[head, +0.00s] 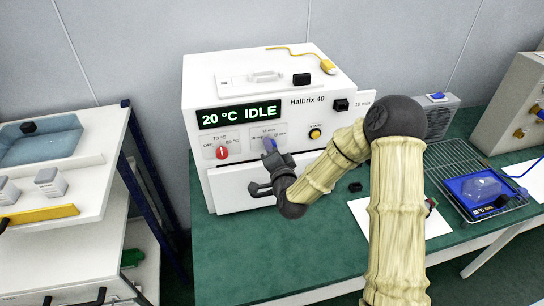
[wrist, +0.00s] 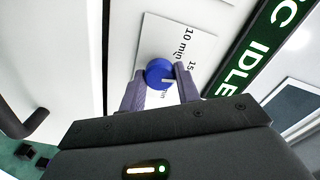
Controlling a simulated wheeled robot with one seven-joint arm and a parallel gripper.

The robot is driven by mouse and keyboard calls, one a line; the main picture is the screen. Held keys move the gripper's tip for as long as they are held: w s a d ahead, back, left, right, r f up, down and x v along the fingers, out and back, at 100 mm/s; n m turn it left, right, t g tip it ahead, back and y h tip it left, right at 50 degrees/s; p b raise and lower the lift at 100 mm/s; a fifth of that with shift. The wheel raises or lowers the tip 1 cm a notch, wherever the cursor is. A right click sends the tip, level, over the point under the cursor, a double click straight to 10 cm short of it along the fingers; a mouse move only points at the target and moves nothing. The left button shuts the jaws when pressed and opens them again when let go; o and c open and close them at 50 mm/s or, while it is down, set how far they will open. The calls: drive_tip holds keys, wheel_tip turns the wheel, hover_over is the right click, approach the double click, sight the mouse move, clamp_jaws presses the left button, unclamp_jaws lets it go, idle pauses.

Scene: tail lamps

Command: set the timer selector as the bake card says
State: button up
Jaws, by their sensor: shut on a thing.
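The white oven, marked Halbrix 40 (head: 320,88), has a display (head: 239,113) reading "20 °C IDLE". The timer selector is a blue round knob (wrist: 158,72) on a white plate (head: 258,132) below the display. My gripper (head: 277,152) is at this plate and hides much of the knob in the head view. In the wrist view, my gripper's (wrist: 160,88) two grey-purple fingers are shut on the knob, one on each side. The knob's white mark points roughly toward the partly hidden 15 min label; a 10 min label shows beside it.
The oven door handle (head: 260,189) juts out below. A white sheet (head: 430,226) lies on the green bench (head: 230,255), partly behind my arm. A wire rack (head: 455,160) is right.

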drive_tip(key=shift+m+b, duration=0.6)
drive_tip(key=shift+m, duration=0.4)
drive_tip(key=o, duration=1)
drive_tip(key=v, duration=0.9)
drive_tip(key=shift+d+r, duration=0.1)
drive_tip(key=shift+r, duration=0.1)
drive_tip(key=shift+s+p, duration=0.1)
drive_tip(key=shift+p, duration=0.8)
